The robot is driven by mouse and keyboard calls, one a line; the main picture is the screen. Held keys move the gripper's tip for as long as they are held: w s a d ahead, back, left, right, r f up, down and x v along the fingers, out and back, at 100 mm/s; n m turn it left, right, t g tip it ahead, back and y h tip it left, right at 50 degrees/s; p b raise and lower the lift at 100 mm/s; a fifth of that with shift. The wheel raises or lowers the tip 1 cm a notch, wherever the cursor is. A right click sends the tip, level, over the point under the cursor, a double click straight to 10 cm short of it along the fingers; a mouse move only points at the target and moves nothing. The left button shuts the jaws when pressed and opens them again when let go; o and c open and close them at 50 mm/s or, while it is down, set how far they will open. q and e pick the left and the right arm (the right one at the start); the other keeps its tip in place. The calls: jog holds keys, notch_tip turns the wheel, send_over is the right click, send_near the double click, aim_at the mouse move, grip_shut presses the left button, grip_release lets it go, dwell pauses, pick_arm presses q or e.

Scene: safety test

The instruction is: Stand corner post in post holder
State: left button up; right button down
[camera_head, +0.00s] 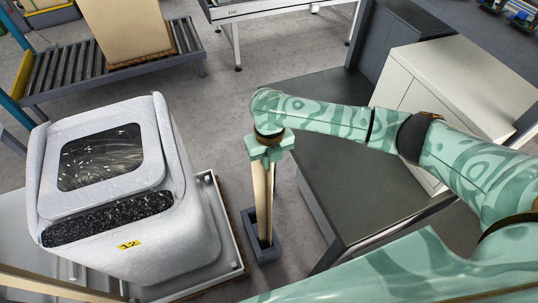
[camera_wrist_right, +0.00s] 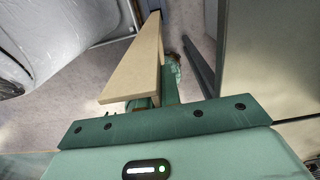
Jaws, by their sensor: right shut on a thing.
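The corner post (camera_head: 262,195) is a long, pale wooden strip standing nearly upright. My right gripper (camera_head: 269,148) is shut on its upper end. The post also shows in the right wrist view (camera_wrist_right: 136,72), running down and away from the jaws. The dark grey post holder (camera_head: 266,252) stands on the floor below the gripper. The post's lower end appears to be inside the holder's opening; its very bottom is hidden by the holder's front wall, so I cannot tell whether it rests on the base. My left gripper is not in view.
A wrapped white appliance (camera_head: 115,195) stands on a pallet left of the holder. A dark-topped table (camera_head: 345,185) is close on the right, beside a white cabinet (camera_head: 455,80). A roller conveyor (camera_head: 85,75) carries a carton (camera_head: 122,28). Another pale strip (camera_head: 50,284) lies at lower left.

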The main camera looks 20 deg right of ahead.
jog(key=shift+f+b, duration=1.05)
jog(key=shift+f, duration=1.2)
jog(key=c, duration=1.2)
grip_release()
notch_tip(320, 180, up, 7)
jog(key=p, duration=0.7)
